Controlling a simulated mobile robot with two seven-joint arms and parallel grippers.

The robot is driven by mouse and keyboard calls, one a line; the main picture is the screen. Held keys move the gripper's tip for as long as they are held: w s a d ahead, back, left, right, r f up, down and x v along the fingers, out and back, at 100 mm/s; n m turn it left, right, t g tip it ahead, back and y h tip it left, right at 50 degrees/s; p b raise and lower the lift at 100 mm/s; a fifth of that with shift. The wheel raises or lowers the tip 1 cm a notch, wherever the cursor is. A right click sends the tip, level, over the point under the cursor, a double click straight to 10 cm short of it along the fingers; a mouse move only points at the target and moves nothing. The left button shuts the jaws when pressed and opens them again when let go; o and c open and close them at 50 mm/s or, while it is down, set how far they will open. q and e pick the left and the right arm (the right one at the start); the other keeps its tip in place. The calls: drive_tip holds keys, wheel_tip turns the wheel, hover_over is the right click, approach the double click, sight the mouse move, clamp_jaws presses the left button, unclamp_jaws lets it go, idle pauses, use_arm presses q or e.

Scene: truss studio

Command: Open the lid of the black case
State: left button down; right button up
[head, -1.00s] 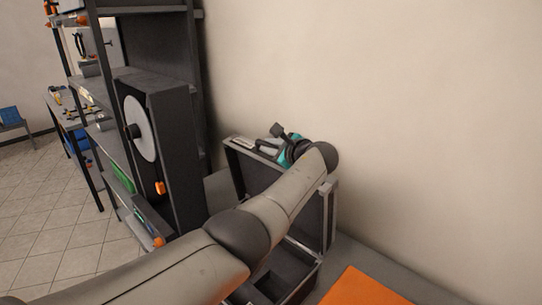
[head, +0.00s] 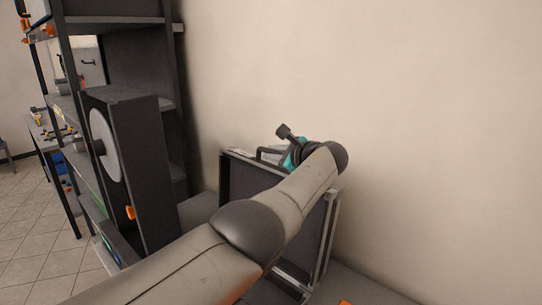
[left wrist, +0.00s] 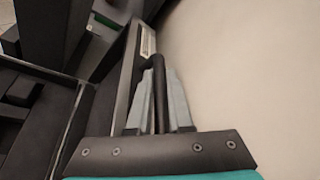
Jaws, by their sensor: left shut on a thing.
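The black case stands against the wall with its lid (head: 242,178) raised to about upright, its dark inner side toward me. My left arm crosses in front of it, and my left gripper (head: 270,153) is at the lid's top edge. In the left wrist view my left gripper (left wrist: 160,85) is shut on a dark bar-like handle (left wrist: 157,65), along the lid's outer edge (left wrist: 125,85). The case's lower part (left wrist: 35,112) shows there with dark compartments. In the head view my arm hides most of the lower part. My right gripper is not in view.
A dark shelf rack (head: 120,60) with a white disc (head: 104,140) on it stands left of the case. A bare wall (head: 430,120) is close behind and right of the lid. A small orange corner (head: 345,302) shows at the bottom edge.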

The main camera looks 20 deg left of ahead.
use_arm(q)
drive_tip(key=shift+f, duration=0.1)
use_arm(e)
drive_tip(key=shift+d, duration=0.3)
use_arm(q)
drive_tip(key=c, duration=0.8)
unclamp_jaws()
drive_tip(key=shift+c, duration=0.2)
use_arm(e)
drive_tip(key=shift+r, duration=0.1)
use_arm(q)
drive_tip(key=shift+p+v, duration=1)
drive_tip(key=shift+v, duration=0.3)
drive_tip(key=v, duration=1.2)
drive_tip(key=shift+s+d, duration=0.2)
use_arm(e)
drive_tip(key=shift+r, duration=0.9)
